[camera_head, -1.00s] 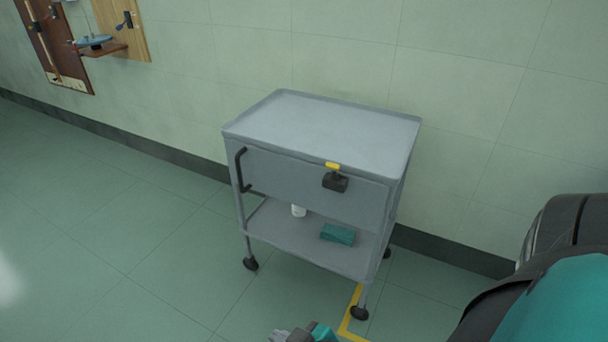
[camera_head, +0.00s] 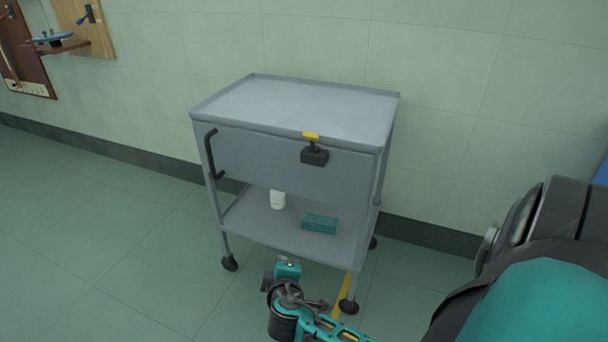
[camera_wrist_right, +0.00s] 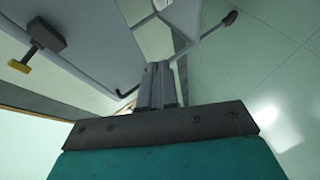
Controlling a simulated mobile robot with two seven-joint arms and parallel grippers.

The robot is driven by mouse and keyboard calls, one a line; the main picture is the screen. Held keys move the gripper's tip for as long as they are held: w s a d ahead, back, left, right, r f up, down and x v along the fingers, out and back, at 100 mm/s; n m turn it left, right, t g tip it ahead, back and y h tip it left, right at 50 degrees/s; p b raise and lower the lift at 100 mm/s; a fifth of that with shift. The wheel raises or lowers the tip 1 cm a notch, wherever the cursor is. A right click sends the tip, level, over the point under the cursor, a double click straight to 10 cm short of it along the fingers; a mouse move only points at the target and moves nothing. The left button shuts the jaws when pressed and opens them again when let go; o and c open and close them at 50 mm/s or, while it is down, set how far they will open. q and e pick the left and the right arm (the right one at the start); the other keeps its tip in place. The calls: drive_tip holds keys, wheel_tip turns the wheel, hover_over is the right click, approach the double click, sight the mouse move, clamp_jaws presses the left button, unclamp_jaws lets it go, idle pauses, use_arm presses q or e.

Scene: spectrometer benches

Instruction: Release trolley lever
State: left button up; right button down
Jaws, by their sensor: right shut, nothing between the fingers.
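The grey trolley (camera_head: 240,155) stands against the wall in the head view. Its lever has a yellow handle (camera_head: 311,135) on a black block (camera_head: 314,156), on the right part of the front panel. The yellow handle sits at the top of the block. In the right wrist view the yellow handle (camera_wrist_right: 19,66) and block (camera_wrist_right: 45,36) show at upper left. My right gripper (camera_head: 268,279) is low in front of the trolley, below and left of the lever and apart from it. Its fingers (camera_wrist_right: 157,86) are together and empty. My left gripper is out of view.
A black bar handle (camera_head: 211,155) is on the trolley's left front. The lower shelf holds a white bottle (camera_head: 278,199) and a teal box (camera_head: 320,224). Yellow floor tape (camera_head: 337,308) lies near the right front caster (camera_head: 348,306). Floor on the left is clear.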

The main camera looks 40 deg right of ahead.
drive_tip(key=w+d+r+h+b, duration=0.2)
drive_tip(key=w+d+h+b, duration=0.2)
drive_tip(key=d+h+b, duration=0.15)
use_arm(q)
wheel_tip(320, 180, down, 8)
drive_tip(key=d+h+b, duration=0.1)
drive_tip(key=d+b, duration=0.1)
drive_tip(key=b, duration=0.1)
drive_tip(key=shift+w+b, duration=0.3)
drive_tip(key=shift+b, duration=0.05)
use_arm(e)
wheel_tip(320, 180, up, 9)
drive_tip(key=w+d+m+g+h, duration=0.1)
drive_tip(key=w+m+h, duration=0.1)
drive_tip(key=h, duration=0.6)
drive_tip(key=shift+r+m+h, duration=0.2)
drive_tip(key=shift+m+h, duration=0.1)
drive_tip(key=shift+h, duration=0.05)
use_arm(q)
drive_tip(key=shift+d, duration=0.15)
